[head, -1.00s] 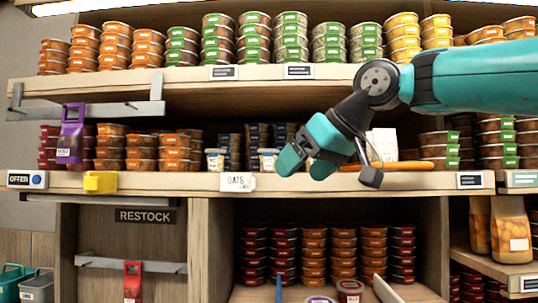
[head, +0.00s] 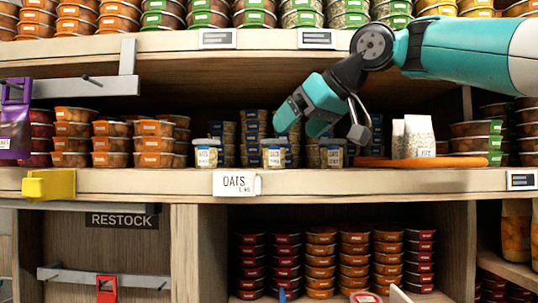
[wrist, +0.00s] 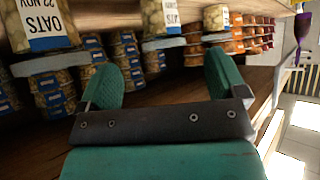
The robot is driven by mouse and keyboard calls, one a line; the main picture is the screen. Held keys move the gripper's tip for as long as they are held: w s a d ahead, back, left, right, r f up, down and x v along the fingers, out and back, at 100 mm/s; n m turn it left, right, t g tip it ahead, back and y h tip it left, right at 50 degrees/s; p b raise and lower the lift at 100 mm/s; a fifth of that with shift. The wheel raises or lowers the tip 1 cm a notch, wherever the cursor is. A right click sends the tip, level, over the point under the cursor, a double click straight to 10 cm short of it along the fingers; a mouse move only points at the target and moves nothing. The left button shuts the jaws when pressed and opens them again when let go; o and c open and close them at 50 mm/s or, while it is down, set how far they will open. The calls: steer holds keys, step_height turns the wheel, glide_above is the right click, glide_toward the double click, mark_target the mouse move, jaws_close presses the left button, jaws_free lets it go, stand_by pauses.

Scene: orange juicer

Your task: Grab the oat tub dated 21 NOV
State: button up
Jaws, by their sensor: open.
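Three small oat tubs with pale lids stand along the front of the middle shelf: a left one (head: 207,154), a middle one (head: 274,154) and a right one (head: 332,155). Their dates are too small to read in the head view. In the wrist view, seen upside down, a tub at the left (wrist: 48,28) reads OATS 22 NOV. Another tub (wrist: 160,18) reads OATS; its date is cut off. A third (wrist: 215,17) shows no readable label. My gripper (head: 302,122) is open and empty, above the middle and right tubs; its spread fingers show in the wrist view (wrist: 160,82).
Blue-labelled stacks (head: 252,135) stand behind the tubs. Orange tub stacks (head: 155,143) are at the left. An OATS price card (head: 236,184) hangs on the shelf edge. The upper shelf (head: 150,42) is above.

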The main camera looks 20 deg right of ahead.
mark_target(274, 143)
steer(key=shift+x, duration=1)
steer(key=shift+w+a+r+p+x, duration=0.1)
steer(key=shift+r+p+x, duration=0.1)
steer(key=shift+x, duration=0.7)
steer(key=shift+w+a+r+p+x, duration=0.1)
steer(key=shift+p+x, duration=0.1)
steer(key=shift+x, duration=0.75)
steer(key=shift+a+r+p+x, duration=0.1)
steer(key=shift+r+p+x, duration=0.1)
steer(key=shift+x, duration=0.7)
steer(key=c, duration=1)
